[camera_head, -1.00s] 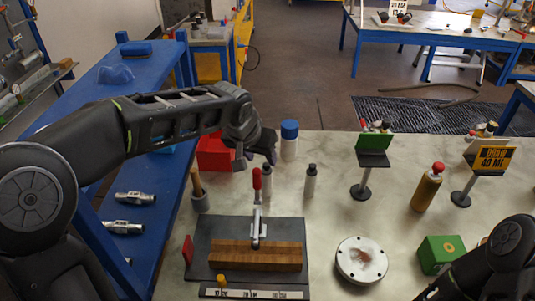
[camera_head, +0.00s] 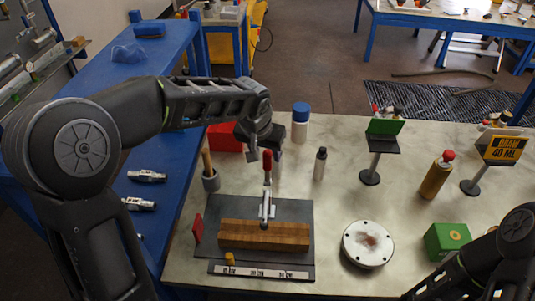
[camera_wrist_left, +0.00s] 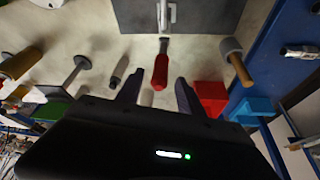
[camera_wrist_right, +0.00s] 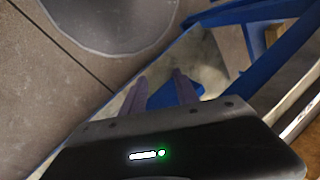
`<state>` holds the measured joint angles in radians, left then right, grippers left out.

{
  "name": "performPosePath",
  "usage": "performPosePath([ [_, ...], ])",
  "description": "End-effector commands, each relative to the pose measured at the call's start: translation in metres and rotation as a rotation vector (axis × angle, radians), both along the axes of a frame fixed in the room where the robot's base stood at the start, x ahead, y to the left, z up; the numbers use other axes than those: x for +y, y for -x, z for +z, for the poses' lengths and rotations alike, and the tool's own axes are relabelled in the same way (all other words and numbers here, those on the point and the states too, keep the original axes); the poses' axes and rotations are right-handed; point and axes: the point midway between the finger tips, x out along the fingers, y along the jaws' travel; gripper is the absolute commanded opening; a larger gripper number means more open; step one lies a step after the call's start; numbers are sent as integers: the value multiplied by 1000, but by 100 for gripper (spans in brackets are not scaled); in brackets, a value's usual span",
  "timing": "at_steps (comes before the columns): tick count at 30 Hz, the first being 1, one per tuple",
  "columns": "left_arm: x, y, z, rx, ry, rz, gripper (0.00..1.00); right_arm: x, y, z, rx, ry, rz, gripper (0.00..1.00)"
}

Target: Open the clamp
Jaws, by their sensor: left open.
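In the left wrist view the red handle (camera_wrist_left: 160,72) lies ahead of and roughly between the fingertips. My left gripper (camera_head: 262,150) is open, just behind the handle in the head view; contact cannot be told. My right gripper (camera_wrist_right: 160,80) shows in its wrist view with fingers apart and nothing between them; the head view shows only its arm at lower right.
A white round flange (camera_head: 368,244) and a green box (camera_head: 446,240) stand to the right. Bare table lies between.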

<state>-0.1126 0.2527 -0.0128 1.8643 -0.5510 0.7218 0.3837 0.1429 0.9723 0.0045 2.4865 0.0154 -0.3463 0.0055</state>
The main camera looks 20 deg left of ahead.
Motion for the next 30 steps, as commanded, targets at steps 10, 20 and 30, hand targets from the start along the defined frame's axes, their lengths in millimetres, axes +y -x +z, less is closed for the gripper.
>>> performPosePath([
  [10, 0, -12, -29, -1, 0, -1, 45, -1, 0, 8, 4, 2, 0, 36],
  [20, 0, -12, -29, -1, 0, -1, 35, -1, 0, 7, 4, 2, 0, 36],
  [30, 0, -12, -29, -1, 0, -1, 7, -1, 0, 7, 4, 2, 0, 36],
])
